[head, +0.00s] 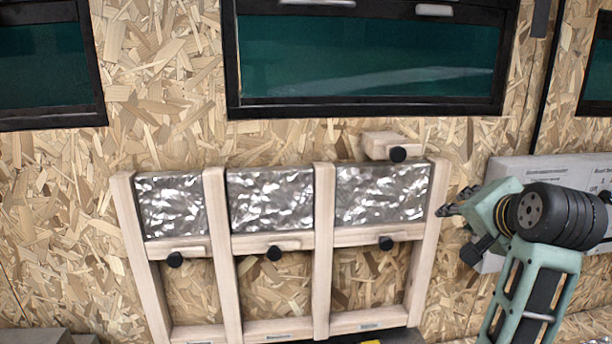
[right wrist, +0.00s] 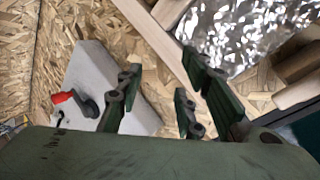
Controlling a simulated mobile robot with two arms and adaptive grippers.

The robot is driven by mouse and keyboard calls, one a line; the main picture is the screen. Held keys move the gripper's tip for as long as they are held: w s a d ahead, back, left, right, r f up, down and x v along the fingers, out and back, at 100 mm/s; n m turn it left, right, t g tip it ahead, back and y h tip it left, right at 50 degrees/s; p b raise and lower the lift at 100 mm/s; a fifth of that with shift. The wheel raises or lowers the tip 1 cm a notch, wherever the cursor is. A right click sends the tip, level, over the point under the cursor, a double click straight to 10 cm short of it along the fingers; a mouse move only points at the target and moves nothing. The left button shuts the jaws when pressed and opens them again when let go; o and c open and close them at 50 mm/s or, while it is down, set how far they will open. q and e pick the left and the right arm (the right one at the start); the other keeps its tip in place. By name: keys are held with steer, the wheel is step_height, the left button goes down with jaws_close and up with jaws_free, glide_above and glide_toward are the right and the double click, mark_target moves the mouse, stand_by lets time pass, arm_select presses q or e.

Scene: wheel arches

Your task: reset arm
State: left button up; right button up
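My right gripper (head: 452,206) is at the right of the head view, just right of the wooden frame (head: 323,240). In the right wrist view its fingers (right wrist: 158,92) stand apart with nothing between them. The frame has three columns with crumpled silver panels (head: 270,198) in the upper openings. Wooden latches with black knobs (head: 274,254) sit below the panels. One more wooden latch block (head: 385,147) sits above the right panel. The silver panel also shows in the right wrist view (right wrist: 240,32). My left gripper is not in view.
A pale box (head: 550,168) with printed text is behind my right arm. It shows in the right wrist view (right wrist: 98,72) with a red-tipped part (right wrist: 65,97) nearby. The chipboard wall (head: 60,200) and dark-framed windows (head: 370,55) stand behind.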

steer(key=s+a+f+n+g, duration=0.15)
steer(key=s+f, duration=0.25)
steer(key=f, duration=0.5)
steer(key=s+a+f+n+g, duration=0.1)
steer(key=s+f+n, duration=0.3)
steer(key=f, duration=0.6)
steer(key=s+a+f+n+g, duration=0.1)
steer(key=s+f+n+g, duration=0.1)
steer(key=s+f, duration=0.5)
steer(key=s+a+f+n+g+y, duration=0.1)
steer(key=s+a+f+n+g, duration=0.15)
steer(key=s+f, duration=0.65)
steer(key=s+a+f+n+g, duration=0.25)
steer(key=s+f, duration=0.45)
steer(key=s, duration=0.4)
step_height(320, 180, down, 30)
steer(key=s+a+n+b, duration=0.1)
steer(key=s+b, duration=0.2)
steer(key=b, duration=0.1)
steer(key=s+d+f+g+b, duration=0.2)
steer(key=s+d+f+b, duration=0.1)
steer(key=s+f, duration=1.3)
step_height(320, 180, down, 4)
steer(key=shift+s+f+b, duration=0.15)
steer(key=shift+s+b, duration=0.1)
steer(key=shift+b, duration=0.15)
